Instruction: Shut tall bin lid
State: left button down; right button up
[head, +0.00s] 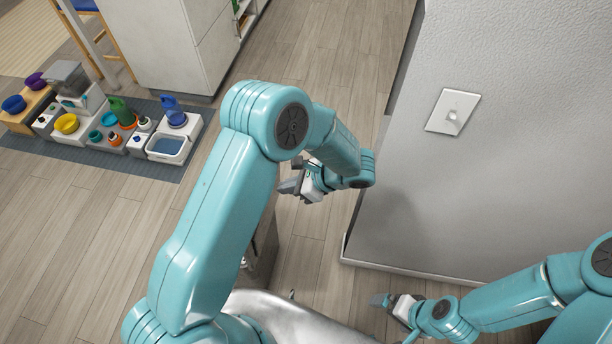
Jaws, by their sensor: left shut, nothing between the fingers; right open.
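I cannot pick out a tall bin or its lid for certain in the head view. My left gripper (288,187) is in the middle of the view, shut with nothing between its fingers. It is in front of the floor, and its arm covers much of the centre. My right gripper (379,300) is at the lower right, open and empty, close to the base of the grey wall. A dark-sided piece (264,240) shows partly behind my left arm; most of it is hidden.
A grey wall (500,190) with a light switch (453,111) stands at the right. Wooden floor (75,240) is clear at the lower left.

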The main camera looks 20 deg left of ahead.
pick_arm(q)
jog(key=a, duration=0.2)
jog(key=a+p, duration=0.1)
jog(key=shift+s+a+r, duration=0.1)
jog(key=shift+s+a, duration=0.3)
jog(key=shift+w, duration=0.1)
